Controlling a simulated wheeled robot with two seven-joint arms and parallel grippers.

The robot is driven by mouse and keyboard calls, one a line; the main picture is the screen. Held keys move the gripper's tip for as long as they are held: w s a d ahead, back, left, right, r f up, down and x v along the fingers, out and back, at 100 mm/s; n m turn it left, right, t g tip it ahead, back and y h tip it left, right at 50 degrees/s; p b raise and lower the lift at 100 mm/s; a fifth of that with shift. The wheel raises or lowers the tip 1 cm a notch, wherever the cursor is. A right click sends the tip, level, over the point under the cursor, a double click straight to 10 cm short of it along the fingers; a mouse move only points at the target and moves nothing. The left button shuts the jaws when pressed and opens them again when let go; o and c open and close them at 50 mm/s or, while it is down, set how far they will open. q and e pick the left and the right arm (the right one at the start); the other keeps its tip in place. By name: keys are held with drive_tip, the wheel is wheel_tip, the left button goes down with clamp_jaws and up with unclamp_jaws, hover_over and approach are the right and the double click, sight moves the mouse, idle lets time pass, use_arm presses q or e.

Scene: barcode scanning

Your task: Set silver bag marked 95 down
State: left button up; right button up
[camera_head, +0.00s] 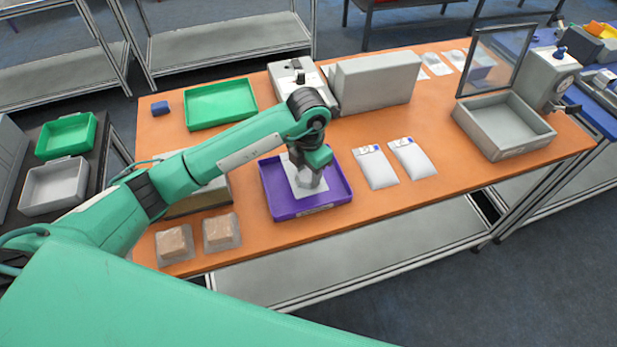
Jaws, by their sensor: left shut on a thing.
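My left gripper (307,178) is shut on a silver-grey bag (314,186) and points down over the purple tray (288,214). The bag is within the tray's outline, partly hidden by the gripper. I cannot tell whether it touches the tray floor. Its marking is too small to read. My right gripper is not in view.
Two white bags with labels, one (376,168) and another (412,159), lie right of the tray. Two clear packs with brown contents (175,243) lie at the front left. A green tray (221,104), a grey box (375,83) and a grey bin (503,125) stand on the orange table (440,205).

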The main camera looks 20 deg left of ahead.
sight(309, 174)
use_arm(q)
drive_tip(key=shift+f, duration=0.6)
wheel_tip(309, 174, down, 2)
drive_tip(key=shift+f+p, duration=0.25)
drive_tip(key=shift+p, duration=0.3)
drive_tip(key=shift+f, duration=0.45)
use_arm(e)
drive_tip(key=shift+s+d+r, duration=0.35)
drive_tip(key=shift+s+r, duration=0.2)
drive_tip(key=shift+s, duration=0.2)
use_arm(q)
drive_tip(key=shift+f, duration=0.2)
drive_tip(key=o, duration=1)
drive_tip(key=shift+r, duration=0.1)
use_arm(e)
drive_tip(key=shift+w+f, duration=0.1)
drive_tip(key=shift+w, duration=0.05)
